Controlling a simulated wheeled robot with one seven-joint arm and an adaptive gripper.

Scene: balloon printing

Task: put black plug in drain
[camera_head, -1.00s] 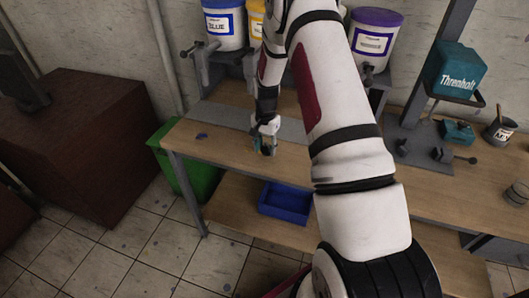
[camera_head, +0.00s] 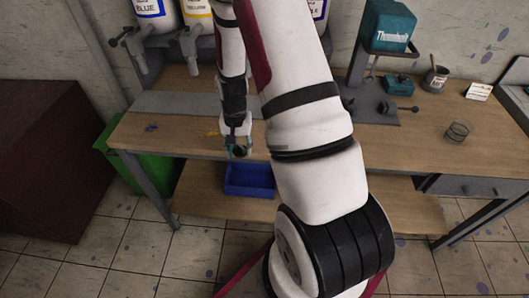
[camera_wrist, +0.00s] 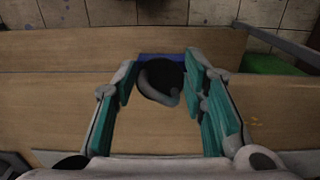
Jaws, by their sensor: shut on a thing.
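My gripper (camera_head: 238,153) hangs near the front edge of the wooden table, left of the middle of the head view. In the wrist view my gripper (camera_wrist: 162,84) has its teal-lined fingers on either side of the black plug (camera_wrist: 158,72), shut on it. The plug shows as a dark rounded piece with a grey curved part in front of it. In the head view the plug is too small and hidden by the fingers to make out. I cannot identify the drain in either view.
A blue bin (camera_head: 249,180) sits on the lower shelf below my gripper. A green bin (camera_head: 150,170) stands at the table's left end. Paint tanks with grey spouts (camera_head: 189,45) line the back. A teal machine (camera_head: 390,27) stands right. The tabletop's front right is mostly clear.

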